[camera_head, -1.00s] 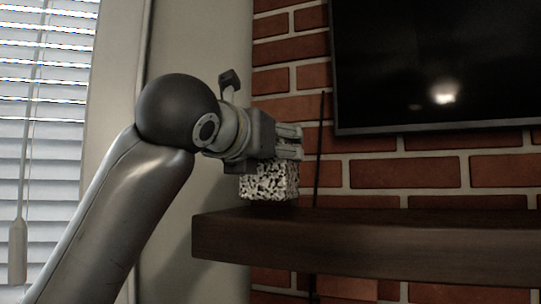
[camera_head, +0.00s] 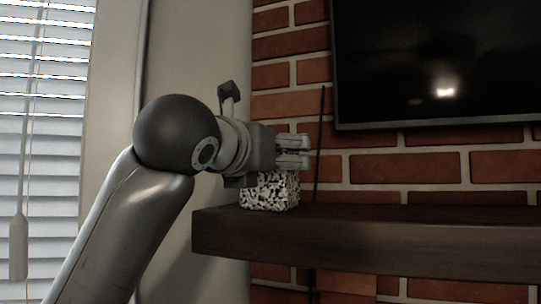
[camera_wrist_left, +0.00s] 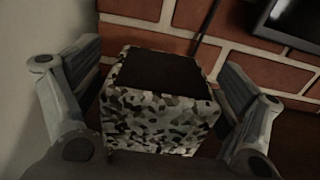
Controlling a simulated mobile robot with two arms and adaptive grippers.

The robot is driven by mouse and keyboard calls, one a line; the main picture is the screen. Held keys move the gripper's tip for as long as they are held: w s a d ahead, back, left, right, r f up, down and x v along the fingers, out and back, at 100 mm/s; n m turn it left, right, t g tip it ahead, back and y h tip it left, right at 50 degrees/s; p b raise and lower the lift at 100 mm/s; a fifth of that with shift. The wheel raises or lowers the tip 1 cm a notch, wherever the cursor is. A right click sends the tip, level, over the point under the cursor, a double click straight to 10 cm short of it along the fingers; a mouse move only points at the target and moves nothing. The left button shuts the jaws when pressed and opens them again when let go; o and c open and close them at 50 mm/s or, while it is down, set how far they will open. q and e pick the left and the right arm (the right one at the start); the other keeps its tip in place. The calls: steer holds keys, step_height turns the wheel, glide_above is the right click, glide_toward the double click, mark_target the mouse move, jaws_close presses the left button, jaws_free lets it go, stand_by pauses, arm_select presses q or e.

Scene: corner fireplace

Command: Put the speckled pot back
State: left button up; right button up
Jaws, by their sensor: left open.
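The speckled pot (camera_head: 268,192) is a square black-and-white pot. It stands upright near the left end of the dark wooden mantel shelf (camera_head: 370,240). My left gripper (camera_head: 293,152) is at the pot's top, and its arm comes in from the left. In the left wrist view the pot (camera_wrist_left: 155,122) lies between the two spread fingers of the gripper (camera_wrist_left: 155,95), with its dark top showing. The fingers are open, with a gap beside the pot. My right gripper is not in view.
A black television (camera_head: 435,60) hangs on the brick wall above the shelf. A thin dark cable (camera_head: 320,150) runs down the wall just right of my gripper. The shelf to the right of the pot is clear. A window with blinds (camera_head: 40,130) is at the left.

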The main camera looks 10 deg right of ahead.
arm_select(q)
steer(key=shift+r, duration=0.15)
steer(key=shift+s+a, duration=0.2)
steer(key=shift+s, duration=0.1)
steer(key=b+v, duration=0.4)
steer(key=v, duration=0.7)
steer(key=shift+s+a, duration=0.1)
